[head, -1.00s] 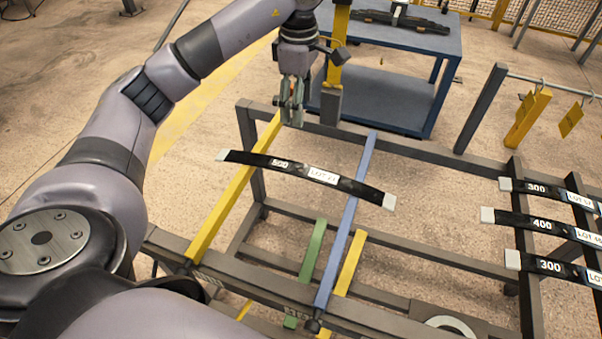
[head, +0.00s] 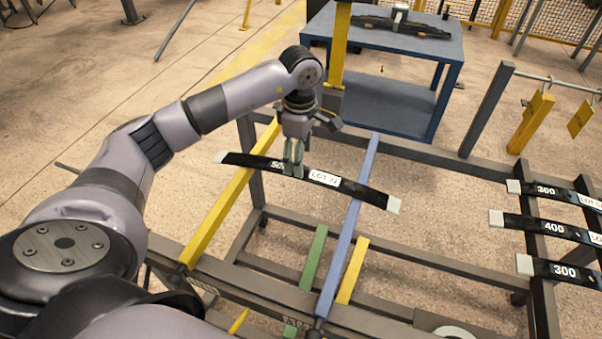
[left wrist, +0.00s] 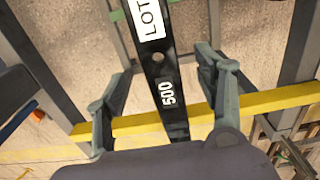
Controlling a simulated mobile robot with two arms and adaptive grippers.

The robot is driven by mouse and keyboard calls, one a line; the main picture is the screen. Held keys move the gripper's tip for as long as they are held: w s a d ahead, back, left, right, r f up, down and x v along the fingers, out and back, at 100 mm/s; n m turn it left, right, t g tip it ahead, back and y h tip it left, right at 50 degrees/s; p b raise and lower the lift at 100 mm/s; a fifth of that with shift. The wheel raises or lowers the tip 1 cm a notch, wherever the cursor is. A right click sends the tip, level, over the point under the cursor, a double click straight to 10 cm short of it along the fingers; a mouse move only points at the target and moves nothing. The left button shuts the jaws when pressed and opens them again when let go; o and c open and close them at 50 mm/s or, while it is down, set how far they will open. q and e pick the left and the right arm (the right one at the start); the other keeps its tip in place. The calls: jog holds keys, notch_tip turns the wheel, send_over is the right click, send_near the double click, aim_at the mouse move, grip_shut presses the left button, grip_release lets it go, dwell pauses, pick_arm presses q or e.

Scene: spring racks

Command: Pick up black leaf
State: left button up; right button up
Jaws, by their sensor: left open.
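A black leaf (head: 350,187) with white ends, a number 500 and a LOT label lies across a yellow bar (head: 228,198) and a blue bar (head: 345,227) of the rack. My left gripper (head: 292,172) is over the leaf, near the 500 mark. In the left wrist view the leaf (left wrist: 159,73) runs between the two spread fingers of the left gripper (left wrist: 165,105), with a gap on each side. The left gripper is open and empty. The right gripper is in none of the views.
Yellow tags (head: 581,118) hang from a rail at the right. Grey rack beams surround the leaf.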

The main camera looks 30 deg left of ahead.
pick_arm(q)
jog(key=shift+w+f+p, duration=0.1)
jog(key=shift+f+p, duration=0.4)
jog(key=shift+f, duration=2.65)
jog(key=shift+c, duration=0.2)
jog(key=c, duration=1.3)
jog(key=shift+w+r, duration=0.15)
jog(key=shift+c, duration=0.3)
